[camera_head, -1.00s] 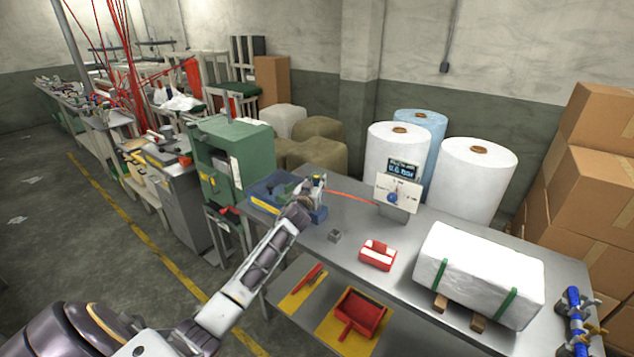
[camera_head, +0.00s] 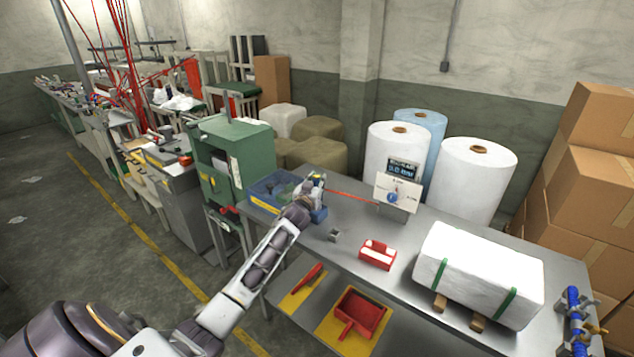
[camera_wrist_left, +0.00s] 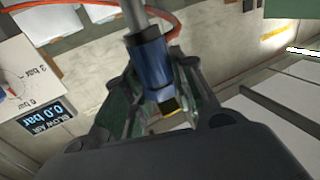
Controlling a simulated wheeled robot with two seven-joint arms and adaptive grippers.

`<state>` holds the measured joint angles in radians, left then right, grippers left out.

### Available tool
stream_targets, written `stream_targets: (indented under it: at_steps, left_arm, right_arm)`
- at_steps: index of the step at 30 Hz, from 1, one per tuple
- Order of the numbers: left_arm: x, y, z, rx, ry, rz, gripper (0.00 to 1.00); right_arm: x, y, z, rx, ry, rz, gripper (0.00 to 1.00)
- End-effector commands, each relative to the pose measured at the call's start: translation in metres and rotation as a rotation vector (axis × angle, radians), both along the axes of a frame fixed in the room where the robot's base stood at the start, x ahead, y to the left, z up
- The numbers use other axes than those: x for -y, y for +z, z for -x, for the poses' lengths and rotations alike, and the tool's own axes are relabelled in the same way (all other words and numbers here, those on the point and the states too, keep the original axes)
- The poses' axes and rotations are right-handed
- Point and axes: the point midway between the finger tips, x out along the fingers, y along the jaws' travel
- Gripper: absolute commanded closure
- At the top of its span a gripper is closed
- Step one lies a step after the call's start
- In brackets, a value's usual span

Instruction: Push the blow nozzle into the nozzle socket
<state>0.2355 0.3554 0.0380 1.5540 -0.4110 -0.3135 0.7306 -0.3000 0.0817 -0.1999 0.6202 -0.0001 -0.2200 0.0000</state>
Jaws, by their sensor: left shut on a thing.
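My left gripper (camera_head: 316,186) is at the table's far left end, by the blue tray. In the left wrist view it (camera_wrist_left: 157,92) is shut on a blue cylindrical body with a metal tube, which looks like the blow nozzle (camera_wrist_left: 151,62). In the head view the nozzle is mostly hidden by the gripper. A red hose (camera_head: 350,196) runs from the gauge panel toward the gripper. A small grey block (camera_head: 334,235) stands on the table in front of the gripper. I cannot tell whether it is the nozzle socket. My right gripper is not in view.
The gauge panel (camera_head: 411,199) has a display reading 0.0 bar (camera_wrist_left: 46,121) in the wrist view. A blue tray (camera_head: 262,190) is beside the gripper. A red and white box (camera_head: 377,255) and a wrapped white bale (camera_head: 478,272) stand on the grey table (camera_head: 375,222).

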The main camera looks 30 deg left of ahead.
Motion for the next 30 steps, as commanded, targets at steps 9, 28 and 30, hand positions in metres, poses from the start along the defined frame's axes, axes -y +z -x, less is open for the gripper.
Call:
stream_targets:
  at_steps: [9,28,30]
  left_arm:
    - [0.0,-0.005,0.0,0.0,0.0,0.0,0.99]
    - [0.0,-0.014,0.0,0.001,0.0,0.001,0.99]
    - [0.0,-0.015,0.0,0.001,0.0,0.001,0.99]
  right_arm:
    - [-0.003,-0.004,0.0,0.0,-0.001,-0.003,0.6]
    - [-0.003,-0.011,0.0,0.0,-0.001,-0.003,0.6]
    - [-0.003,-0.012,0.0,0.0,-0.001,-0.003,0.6]
